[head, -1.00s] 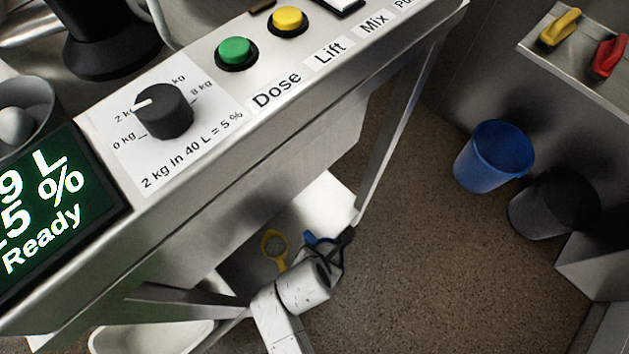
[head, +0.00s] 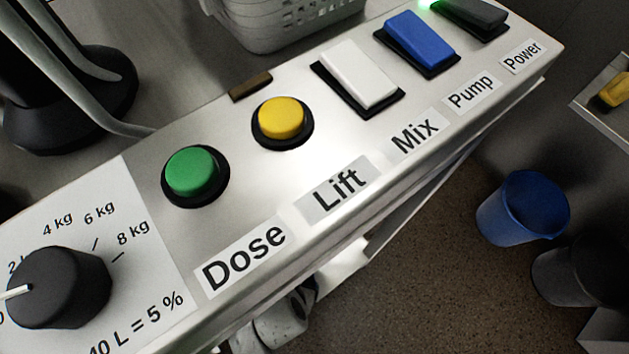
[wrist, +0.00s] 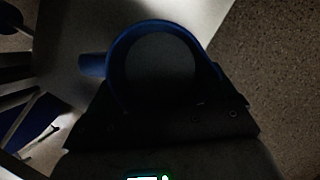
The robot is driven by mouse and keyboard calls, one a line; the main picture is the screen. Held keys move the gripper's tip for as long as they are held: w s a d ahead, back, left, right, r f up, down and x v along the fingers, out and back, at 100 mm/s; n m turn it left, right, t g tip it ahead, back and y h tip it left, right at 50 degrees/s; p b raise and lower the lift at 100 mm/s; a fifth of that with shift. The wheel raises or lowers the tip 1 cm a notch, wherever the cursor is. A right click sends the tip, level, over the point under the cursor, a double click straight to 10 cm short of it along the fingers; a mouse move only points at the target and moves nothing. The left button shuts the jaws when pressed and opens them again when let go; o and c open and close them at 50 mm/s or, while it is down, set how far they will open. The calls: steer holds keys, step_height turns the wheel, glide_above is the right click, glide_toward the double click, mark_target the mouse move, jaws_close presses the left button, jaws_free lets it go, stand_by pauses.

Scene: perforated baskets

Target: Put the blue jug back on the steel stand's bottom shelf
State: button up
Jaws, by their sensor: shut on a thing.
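The blue jug (wrist: 155,65) shows in the wrist view from above, its round blue rim around a dark inside and its handle pointing left. My gripper (wrist: 168,112) is shut on the jug at its near side; the fingertips are dark and hard to make out. A pale, flat surface (wrist: 75,40), which looks like the steel stand's bottom shelf, lies below and left of the jug. Its right edge runs close to the jug. I cannot tell whether the jug touches it. In the head view the shelf (head: 345,262) shows only partly, and the panel hides the jug and gripper.
The control panel (head: 330,150) with buttons, switches and a knob (head: 60,285) overhangs my arm. A blue bucket (head: 523,207) and a black bin (head: 575,270) stand on the floor at right. Open brown floor (head: 420,270) lies between. A grey basket (head: 285,22) is behind the panel.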

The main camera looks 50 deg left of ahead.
steer(key=w, duration=0.1)
steer(key=w+a+f+b, duration=0.1)
steer(key=w+f, duration=0.1)
steer(key=w, duration=0.1)
steer(key=shift+a+f, duration=0.1)
steer(key=shift+a, duration=0.15)
steer(key=shift+w+d+b+x, duration=0.2)
steer(key=shift+b+x, duration=0.7)
steer(key=shift+x, duration=0.7)
steer(key=shift+w+d+b+x, duration=0.1)
steer(key=shift+w+b+x, duration=0.2)
steer(key=shift+b+x, duration=0.95)
steer(key=shift+w+d+b+x, duration=0.2)
steer(key=shift+b+x, duration=0.35)
steer(key=shift+x, duration=1.35)
steer(key=o, duration=1.3)
steer(key=shift+f, duration=0.1)
steer(key=p+v, duration=0.6)
steer(key=v, duration=0.6)
steer(key=shift+w+r, duration=0.1)
steer(key=shift+r, duration=0.15)
